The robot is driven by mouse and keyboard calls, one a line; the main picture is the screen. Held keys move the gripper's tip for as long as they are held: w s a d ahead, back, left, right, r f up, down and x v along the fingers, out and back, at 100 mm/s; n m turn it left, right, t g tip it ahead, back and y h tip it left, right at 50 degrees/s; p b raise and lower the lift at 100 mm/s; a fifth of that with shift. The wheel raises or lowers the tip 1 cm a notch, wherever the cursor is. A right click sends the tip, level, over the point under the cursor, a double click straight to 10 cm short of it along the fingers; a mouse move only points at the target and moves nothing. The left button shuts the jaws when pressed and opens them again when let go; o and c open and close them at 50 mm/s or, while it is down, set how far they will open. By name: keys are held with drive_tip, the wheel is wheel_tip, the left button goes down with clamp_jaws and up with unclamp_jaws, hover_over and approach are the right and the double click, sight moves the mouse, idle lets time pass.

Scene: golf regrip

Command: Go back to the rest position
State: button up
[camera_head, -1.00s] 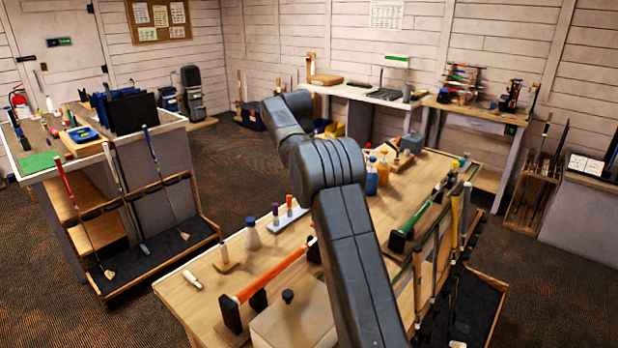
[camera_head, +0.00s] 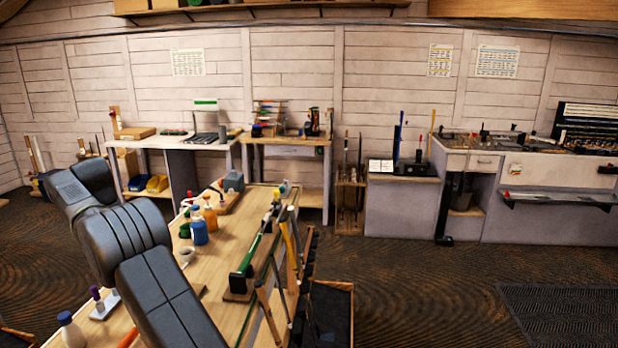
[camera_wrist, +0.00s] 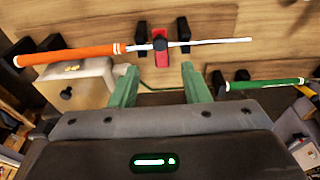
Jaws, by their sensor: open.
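My gripper (camera_wrist: 158,85) shows in the wrist view with its two green fingers apart and nothing between them. Beyond the fingertips, a club with an orange grip (camera_wrist: 75,57) lies across dark supports and a red clamp (camera_wrist: 161,56) on the wooden bench. A green grip (camera_wrist: 265,84) lies on other dark supports to the right. In the head view my arm crosses the lower left, and my gripper is out of that picture. The green grip also shows there on the bench (camera_head: 220,262).
Bottles, such as a blue one (camera_head: 199,232), stand on the bench beside my arm. Clubs stand in a rack (camera_head: 330,300) at the bench's right side. A beige box (camera_wrist: 88,80) sits near the orange grip. Open floor (camera_head: 420,290) lies to the right, before the wall counters.

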drive_tip(key=f, duration=0.4)
drive_tip(key=d+f+p, duration=0.1)
drive_tip(key=f, duration=0.2)
drive_tip(key=d+f, duration=0.1)
drive_tip(key=f, duration=0.3)
drive_tip(key=shift+s+d+f+p, duration=0.1)
drive_tip(key=shift+d+f+p, duration=0.05)
drive_tip(key=shift+f+p, duration=0.2)
